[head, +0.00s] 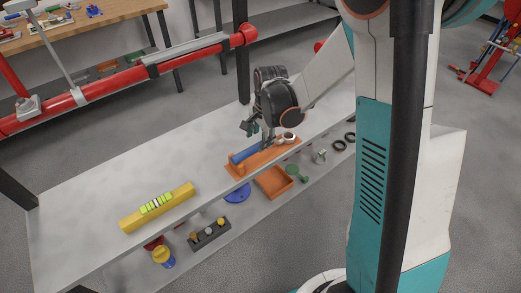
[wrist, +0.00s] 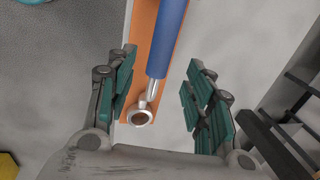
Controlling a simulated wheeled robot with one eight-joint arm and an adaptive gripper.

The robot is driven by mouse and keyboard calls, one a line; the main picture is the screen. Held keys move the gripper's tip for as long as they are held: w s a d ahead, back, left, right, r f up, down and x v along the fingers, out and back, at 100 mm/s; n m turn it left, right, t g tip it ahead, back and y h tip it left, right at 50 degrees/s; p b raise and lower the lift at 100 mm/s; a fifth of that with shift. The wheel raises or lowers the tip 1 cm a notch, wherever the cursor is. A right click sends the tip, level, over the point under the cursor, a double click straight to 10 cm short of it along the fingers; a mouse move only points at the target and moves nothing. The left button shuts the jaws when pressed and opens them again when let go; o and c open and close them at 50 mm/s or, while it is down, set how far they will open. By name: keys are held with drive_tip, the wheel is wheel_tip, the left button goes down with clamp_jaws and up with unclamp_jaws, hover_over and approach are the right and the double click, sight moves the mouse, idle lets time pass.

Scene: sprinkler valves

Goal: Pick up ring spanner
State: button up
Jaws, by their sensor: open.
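The ring spanner has a blue handle (head: 246,154) and a metal ring end. It lies along an orange block (head: 262,162) on the grey shelf. In the wrist view the spanner's blue handle (wrist: 168,38) runs up out of the picture, and its ring (wrist: 140,116) is nearer the camera, over the orange block (wrist: 138,45). My gripper (head: 256,128) is above the spanner near its ring end. In the wrist view my gripper (wrist: 160,70) is open, with teal-padded fingers on either side of the spanner. Both fingers look clear of it.
A yellow bar (head: 158,207) with green pieces lies on the upper shelf (head: 95,190) to the left. A lower shelf holds an orange tray (head: 272,182), a dark block (head: 210,235) and black rings (head: 339,145). A red pipe (head: 125,80) crosses behind.

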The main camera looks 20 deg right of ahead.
sight(258, 145)
drive_tip(key=shift+w+a+f+b, duration=0.15)
drive_tip(key=shift+f+b, duration=0.35)
drive_tip(key=shift+f, duration=0.55)
drive_tip(key=shift+w+d+f+b, duration=0.15)
drive_tip(key=shift+f+b, duration=0.3)
drive_tip(key=shift+f, duration=0.6)
drive_tip(key=shift+w+a+f+b, duration=0.2)
drive_tip(key=shift+f+b, duration=0.3)
drive_tip(key=shift+f, duration=0.55)
drive_tip(key=shift+r, duration=0.1)
clamp_jaws()
